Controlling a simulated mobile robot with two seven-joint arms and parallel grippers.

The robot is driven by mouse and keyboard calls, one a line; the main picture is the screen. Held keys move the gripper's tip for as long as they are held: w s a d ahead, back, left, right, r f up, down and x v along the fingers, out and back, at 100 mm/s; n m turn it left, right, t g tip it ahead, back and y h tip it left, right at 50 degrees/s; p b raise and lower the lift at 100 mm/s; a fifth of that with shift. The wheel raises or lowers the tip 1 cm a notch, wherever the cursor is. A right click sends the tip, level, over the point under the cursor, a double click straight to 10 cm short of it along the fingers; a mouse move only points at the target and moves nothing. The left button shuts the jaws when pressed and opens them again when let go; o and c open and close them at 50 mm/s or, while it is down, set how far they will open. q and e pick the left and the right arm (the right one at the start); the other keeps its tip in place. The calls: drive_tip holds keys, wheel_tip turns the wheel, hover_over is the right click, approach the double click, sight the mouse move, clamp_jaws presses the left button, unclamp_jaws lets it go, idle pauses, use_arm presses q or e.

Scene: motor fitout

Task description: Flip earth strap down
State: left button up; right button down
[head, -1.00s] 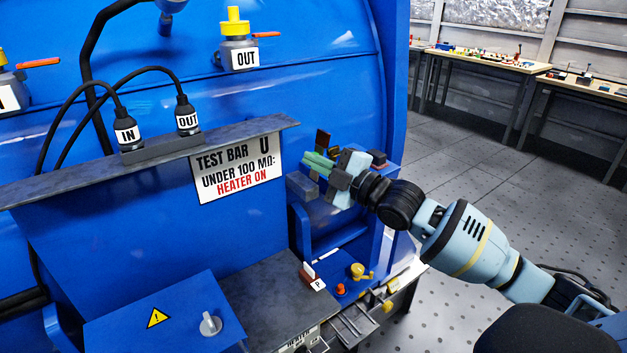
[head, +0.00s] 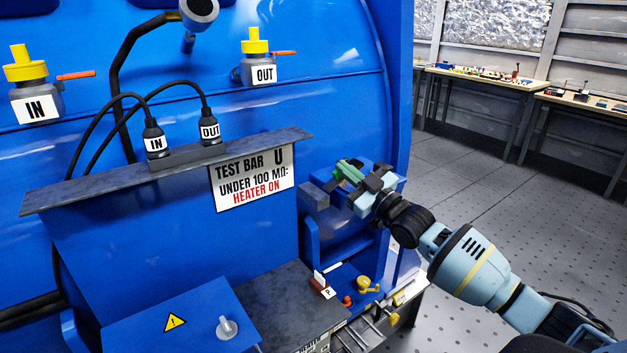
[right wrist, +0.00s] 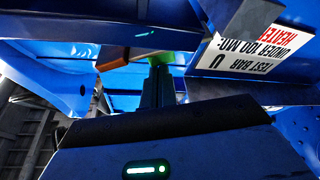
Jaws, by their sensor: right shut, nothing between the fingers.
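My right gripper (head: 347,172) is shut and empty, its green fingertips over the small blue housing at the right end of the bench. In the right wrist view its dark fingers (right wrist: 160,88) are together, with green at their tips. A copper-brown strip (right wrist: 113,60), probably the earth strap, lies just left of the fingertips in that view. I cannot tell whether they touch. In the head view the strap is not clearly visible near the gripper. My left gripper is not in view.
The TEST BAR sign (head: 252,178) hangs below a grey shelf (head: 70,192) left of the gripper. IN and OUT plugs (head: 209,128) stand on that shelf. Yellow and red fittings (head: 367,285) sit below the gripper. Open floor (head: 480,215) lies to the right.

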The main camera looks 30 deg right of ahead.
drive_tip(key=m, duration=0.1)
drive_tip(key=d+f+m+h, duration=0.1)
drive_tip(key=m, duration=0.1)
drive_tip(key=shift+d+m+p, duration=0.15)
drive_tip(key=shift+m+p, duration=0.15)
drive_tip(key=shift+d+f+m+t+h, duration=0.2)
drive_tip(key=shift+m+h, duration=0.2)
drive_tip(key=shift+m, duration=0.15)
drive_tip(key=shift+d+f+m+t+h, duration=0.1)
drive_tip(key=shift+f+m+h, duration=0.1)
drive_tip(key=shift+m+h, duration=0.3)
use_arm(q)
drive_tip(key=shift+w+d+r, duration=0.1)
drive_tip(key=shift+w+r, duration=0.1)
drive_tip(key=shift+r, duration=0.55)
use_arm(e)
drive_tip(key=shift+f+m, duration=0.25)
drive_tip(key=shift+m, duration=0.4)
use_arm(q)
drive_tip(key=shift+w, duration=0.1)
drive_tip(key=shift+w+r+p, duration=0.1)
drive_tip(key=shift+p, duration=0.2)
